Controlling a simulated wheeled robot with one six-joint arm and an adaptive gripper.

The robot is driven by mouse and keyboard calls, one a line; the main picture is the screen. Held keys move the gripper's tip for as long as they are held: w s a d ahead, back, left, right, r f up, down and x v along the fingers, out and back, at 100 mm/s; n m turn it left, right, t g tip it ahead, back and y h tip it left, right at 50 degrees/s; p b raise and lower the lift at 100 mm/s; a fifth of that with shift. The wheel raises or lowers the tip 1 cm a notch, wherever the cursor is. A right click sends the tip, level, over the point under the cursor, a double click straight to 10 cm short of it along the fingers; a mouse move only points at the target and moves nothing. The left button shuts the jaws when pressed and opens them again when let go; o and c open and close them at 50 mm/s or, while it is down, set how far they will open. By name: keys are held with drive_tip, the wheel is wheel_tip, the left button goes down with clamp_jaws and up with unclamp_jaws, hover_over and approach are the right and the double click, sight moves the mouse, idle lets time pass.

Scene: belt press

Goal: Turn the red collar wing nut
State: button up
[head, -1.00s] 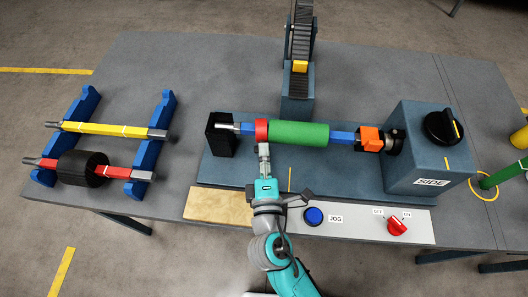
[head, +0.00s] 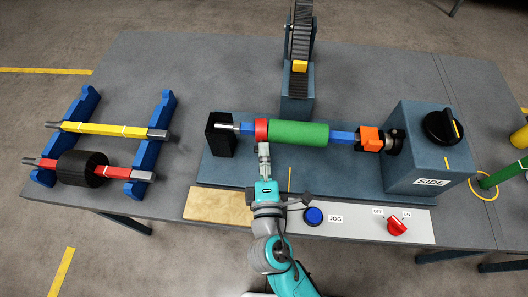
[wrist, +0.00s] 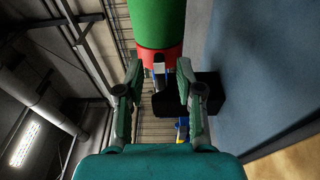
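The red collar (head: 262,129) sits on the shaft at the left end of the green roll (head: 299,134). In the wrist view the red collar (wrist: 167,57) shows just below the green roll (wrist: 157,22). My gripper (head: 264,148) is right in front of the collar in the head view. In the wrist view my gripper (wrist: 160,68) has its two fingers apart, with the collar's lower edge and a bit of shaft seen beyond the gap. I cannot make out the wing nut itself, and nothing is visibly held between the fingers.
A black support block (head: 220,136) holds the shaft's left end; an orange block (head: 369,139) and the drive housing (head: 432,150) stand at the right. A blue jog button (head: 314,215) and red switch (head: 397,225) are in front. A blue rack (head: 90,103) stands left.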

drive_tip(key=s, duration=0.3)
drive_tip(key=s+d, duration=0.1)
drive_tip(key=s, duration=0.7)
drive_tip(key=shift+s+d, duration=0.1)
drive_tip(key=shift+d, duration=0.15)
drive_tip(key=shift+f, duration=0.1)
